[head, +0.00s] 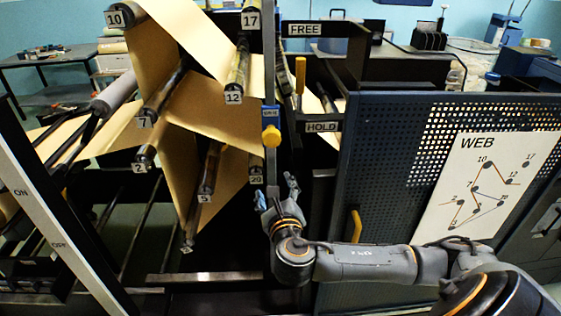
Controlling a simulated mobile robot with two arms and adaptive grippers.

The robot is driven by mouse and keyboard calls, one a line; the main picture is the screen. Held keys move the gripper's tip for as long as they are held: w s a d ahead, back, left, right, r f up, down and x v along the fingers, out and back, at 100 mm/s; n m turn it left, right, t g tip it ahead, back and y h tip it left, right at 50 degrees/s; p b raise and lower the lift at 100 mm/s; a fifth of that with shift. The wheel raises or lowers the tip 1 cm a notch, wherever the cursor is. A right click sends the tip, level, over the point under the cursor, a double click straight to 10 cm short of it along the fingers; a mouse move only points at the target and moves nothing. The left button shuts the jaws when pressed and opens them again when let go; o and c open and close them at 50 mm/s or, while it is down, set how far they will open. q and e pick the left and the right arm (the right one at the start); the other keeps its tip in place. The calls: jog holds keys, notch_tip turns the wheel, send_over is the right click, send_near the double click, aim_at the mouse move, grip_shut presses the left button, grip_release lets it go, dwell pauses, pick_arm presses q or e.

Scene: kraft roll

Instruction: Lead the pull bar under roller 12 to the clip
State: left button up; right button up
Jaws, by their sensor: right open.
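Roller 12 (238,75) is a dark roller with its numbered end facing me, left of the upright post. Brown kraft paper (215,115) runs in bands around it and the neighbouring rollers. My right gripper (277,191) is open and looks empty, pointing up in front of the frame, below a yellow knob (271,136) on the post. It is lower than roller 12 and to its right. I cannot pick out the pull bar or the clip with certainty. My left gripper is not in view.
Rollers 10 (122,15), 7 (160,98), 2 (145,158), 5 (209,172) and 17 (251,20) crowd the left. A lever with a yellow grip (300,75) stands between FREE and HOLD signs. A blue perforated panel (385,180) bears a WEB diagram (484,187).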

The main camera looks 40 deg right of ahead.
aim_at(273, 141)
jog(key=s+r+n+t, duration=0.1)
jog(key=s+r+n, duration=0.2)
jog(key=r, duration=0.5)
jog(key=shift+h, duration=0.3)
jog(key=b+x, duration=0.4)
jog(key=x, duration=0.8)
jog(key=shift+w+a+r, duration=0.1)
jog(key=shift+a+r, duration=0.05)
jog(key=shift+w+d, duration=0.25)
jog(key=shift+w, duration=0.35)
jog(key=shift+r, duration=0.1)
